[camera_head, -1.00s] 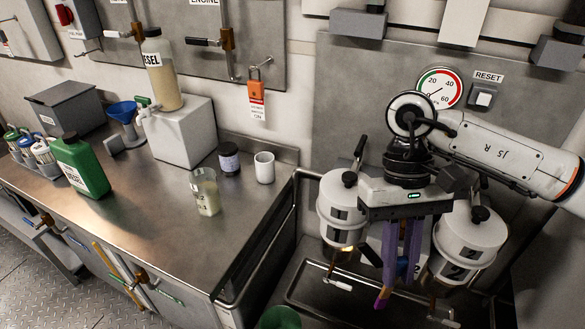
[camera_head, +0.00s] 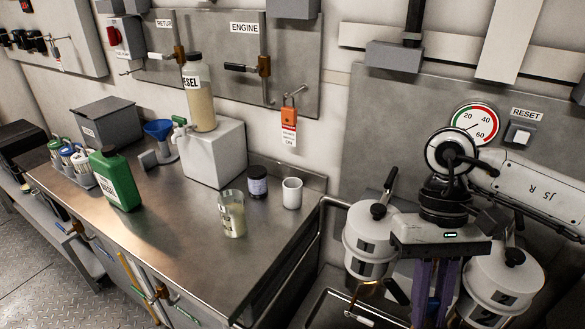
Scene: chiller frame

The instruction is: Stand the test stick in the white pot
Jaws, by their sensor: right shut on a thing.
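The white pot (camera_head: 292,193) stands upright and open-topped on the steel bench, near its right end by the sink. My right gripper (camera_head: 430,292) is over the sink at the right, pointing down between two white canisters, well to the right of the pot. Its purple fingers are close together, shut on a thin thing that I take to be the test stick; it is mostly hidden and runs past the bottom edge. No other stick shows on the bench. My left gripper is not in view.
A glass beaker of pale liquid (camera_head: 232,214) and a dark lidded jar (camera_head: 257,182) stand left of the pot. Farther left are a green jug (camera_head: 117,182), a blue funnel (camera_head: 159,130) and a white block (camera_head: 214,153). White canisters (camera_head: 371,238) flank my gripper.

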